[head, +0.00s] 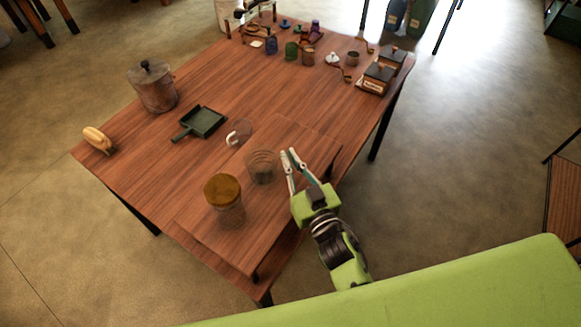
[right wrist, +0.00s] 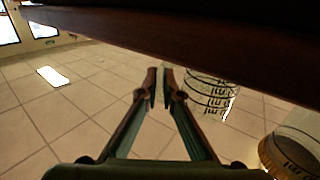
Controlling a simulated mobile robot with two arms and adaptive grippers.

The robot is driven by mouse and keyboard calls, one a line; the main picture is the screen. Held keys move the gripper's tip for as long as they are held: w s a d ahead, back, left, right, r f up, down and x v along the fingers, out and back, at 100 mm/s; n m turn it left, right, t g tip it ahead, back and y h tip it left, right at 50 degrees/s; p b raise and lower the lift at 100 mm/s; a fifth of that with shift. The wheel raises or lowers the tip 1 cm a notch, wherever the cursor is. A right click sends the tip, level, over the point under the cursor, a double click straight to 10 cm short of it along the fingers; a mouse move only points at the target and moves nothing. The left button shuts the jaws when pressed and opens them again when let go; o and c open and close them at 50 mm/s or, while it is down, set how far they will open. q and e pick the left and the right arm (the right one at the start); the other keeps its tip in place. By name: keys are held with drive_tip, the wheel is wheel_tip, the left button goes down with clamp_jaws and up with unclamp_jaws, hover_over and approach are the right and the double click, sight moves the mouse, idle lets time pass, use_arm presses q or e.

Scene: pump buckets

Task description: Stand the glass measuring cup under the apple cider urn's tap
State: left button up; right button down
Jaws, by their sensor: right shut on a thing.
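The glass measuring cup (head: 262,167) stands near the table's right front side in the head view. In the right wrist view the cup (right wrist: 210,95) has dark printed marks and lies just right of my fingertips. My right gripper (head: 290,153) reaches it from the right, its fingers nearly together. In the right wrist view my gripper (right wrist: 157,75) is shut at the cup's side; the pinched part is not clear. A lidded grey metal vessel (head: 155,88) at the far left may be the urn; no tap or label can be made out. My left gripper is not in view.
A jar with a brown lid (head: 223,190) stands close in front of the cup. A clear mug (head: 238,132) is just behind it. A green dustpan (head: 203,121) and a yellowish item (head: 97,139) lie further left. Small items and dark labelled boxes (head: 379,76) crowd the far end.

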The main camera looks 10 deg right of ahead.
drive_tip(key=shift+f, duration=0.55)
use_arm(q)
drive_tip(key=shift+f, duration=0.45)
use_arm(e)
drive_tip(key=shift+r, duration=0.15)
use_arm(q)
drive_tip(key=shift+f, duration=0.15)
use_arm(e)
drive_tip(key=c, duration=2.2)
unclamp_jaws()
drive_tip(key=shift+f, duration=0.2)
